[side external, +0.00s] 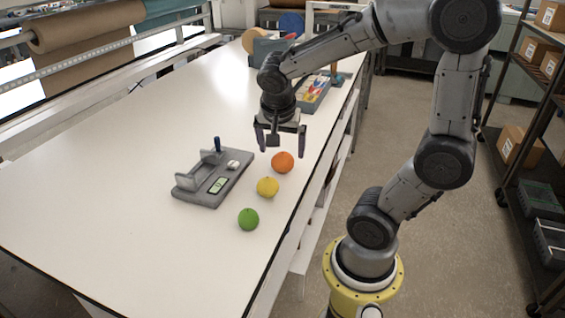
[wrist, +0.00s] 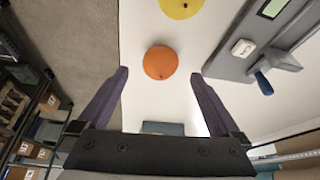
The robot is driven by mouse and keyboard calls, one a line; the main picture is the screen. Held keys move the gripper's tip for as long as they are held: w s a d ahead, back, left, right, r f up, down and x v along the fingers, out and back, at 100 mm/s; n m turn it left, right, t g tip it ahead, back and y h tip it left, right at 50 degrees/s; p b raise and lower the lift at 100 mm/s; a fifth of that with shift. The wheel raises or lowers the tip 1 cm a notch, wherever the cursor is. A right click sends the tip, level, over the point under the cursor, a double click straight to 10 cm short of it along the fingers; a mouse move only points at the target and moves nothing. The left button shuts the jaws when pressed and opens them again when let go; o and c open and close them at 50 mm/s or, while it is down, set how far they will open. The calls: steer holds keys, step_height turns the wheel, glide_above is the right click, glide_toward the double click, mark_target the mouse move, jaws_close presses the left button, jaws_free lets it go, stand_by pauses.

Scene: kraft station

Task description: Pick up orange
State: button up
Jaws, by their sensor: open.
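The orange (side external: 282,162) is a round orange fruit on the white table (side external: 110,190), near its right edge. My gripper (side external: 280,150) is open and empty above the table, close to the orange and a little behind it in the side external view. In the wrist view, the orange (wrist: 160,62) lies ahead of the gap between the two dark fingers of my gripper (wrist: 160,75), apart from both.
A yellow fruit (side external: 267,187) and a green fruit (side external: 248,219) lie in a row in front of the orange. A grey fixture (side external: 215,182) with a blue handle stands to their left. A grey bin (side external: 312,97) with colored items is farther back. The table's left side is clear.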

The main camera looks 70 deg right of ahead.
mark_target(282, 156)
steer(key=shift+x, duration=2.95)
steer(key=shift+d, duration=0.2)
steer(key=shift+r, duration=0.1)
steer(key=shift+c, duration=0.3)
steer(key=c, duration=1.3)
steer(key=shift+c, duration=0.2)
steer(key=shift+r, duration=0.1)
